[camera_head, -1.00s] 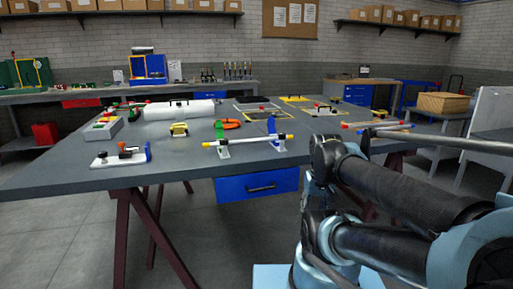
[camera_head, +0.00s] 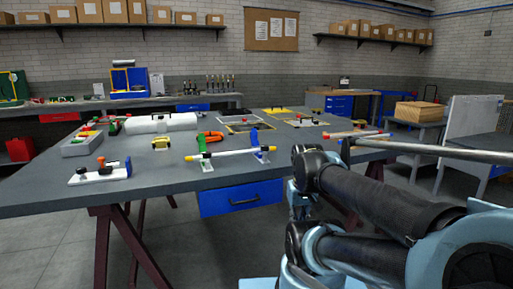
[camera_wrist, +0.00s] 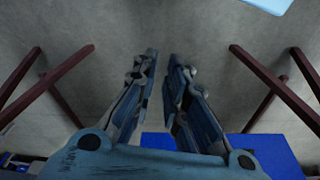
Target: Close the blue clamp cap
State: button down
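A white rod (camera_head: 228,154) with a yellow end lies across two white stands near the front of the grey table. A blue clamp cap (camera_head: 255,137) stands raised at the right stand, above the rod, and looks open. The left stand (camera_head: 206,164) shows no blue cap that I can make out. My gripper (camera_wrist: 164,60) is open and empty in the wrist view, its two fingers apart over bare floor. The clamp does not show in the wrist view. In the head view I cannot make out my fingertips.
Dark red trestle legs (camera_wrist: 270,92) flank my gripper.

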jog(key=w+a+r, duration=0.2)
jog(key=w+r, duration=0.8)
jog(key=r, duration=0.1)
jog(key=n, duration=0.2)
send_near(253, 138)
jog(key=s+d, duration=0.4)
jog(key=s, duration=0.2)
jog(key=w+a+r+n+t+y, duration=0.15)
jog(key=w+a, duration=0.35)
jog(key=w, duration=0.8)
jog(key=shift+m+g+h, duration=0.25)
jog(key=x, duration=0.8)
jog(key=shift+w+f, duration=0.15)
jog(key=shift+f, duration=0.25)
jog(key=shift+s+d+r, duration=0.15)
jog(key=shift+s+r, duration=0.15)
jog(key=shift+s, duration=0.3)
jog(key=shift+s+d+r, duration=0.15)
jog(key=shift+s+r, duration=0.15)
jog(key=shift+s, duration=0.3)
jog(key=shift+s+d+r, duration=0.15)
jog(key=shift+s+r, duration=0.1)
jog(key=shift+s, duration=0.35)
jog(key=shift+d, duration=0.1)
jog(key=shift+s+d, duration=0.1)
jog(key=shift+s+r, duration=0.15)
jog(key=shift+r, duration=0.05)
